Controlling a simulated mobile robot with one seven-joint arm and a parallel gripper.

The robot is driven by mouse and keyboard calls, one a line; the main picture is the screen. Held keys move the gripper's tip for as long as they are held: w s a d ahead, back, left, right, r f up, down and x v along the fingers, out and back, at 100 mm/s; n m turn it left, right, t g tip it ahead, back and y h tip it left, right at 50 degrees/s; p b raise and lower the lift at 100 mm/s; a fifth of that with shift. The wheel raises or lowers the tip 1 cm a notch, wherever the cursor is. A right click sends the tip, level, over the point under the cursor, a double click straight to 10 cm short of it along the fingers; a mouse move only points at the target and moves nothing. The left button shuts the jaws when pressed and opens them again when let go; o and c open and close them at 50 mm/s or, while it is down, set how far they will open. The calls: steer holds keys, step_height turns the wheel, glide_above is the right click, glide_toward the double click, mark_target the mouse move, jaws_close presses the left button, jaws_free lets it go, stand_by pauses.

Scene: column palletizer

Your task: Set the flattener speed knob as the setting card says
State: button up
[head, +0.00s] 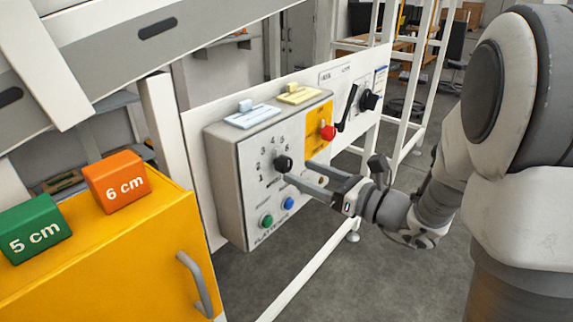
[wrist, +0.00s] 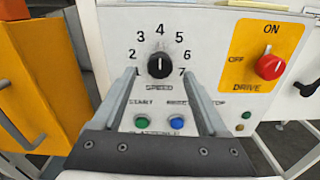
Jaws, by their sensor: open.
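The black speed knob (wrist: 158,66) sits on the front of a grey control box (head: 230,180), inside a dial numbered 1 to 7. Its white mark points up, at about 4. The knob also shows in the head view (head: 283,163). My gripper (head: 297,171) is open and empty in front of the box. In the wrist view its fingertips (wrist: 158,74) lie left and right of the knob with gaps on both sides. I cannot tell how far they are from the panel.
A red drive knob (wrist: 270,66) on a yellow plate is right of the dial. Green (wrist: 142,121) and blue (wrist: 176,122) buttons are below. A yellow cabinet (head: 130,255) at left carries green (head: 35,229) and orange (head: 116,182) blocks. A black lever (head: 348,107) is farther right.

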mark_target(288, 167)
steer(key=x, duration=0.5)
steer(key=shift+a, duration=0.15)
jaws_close()
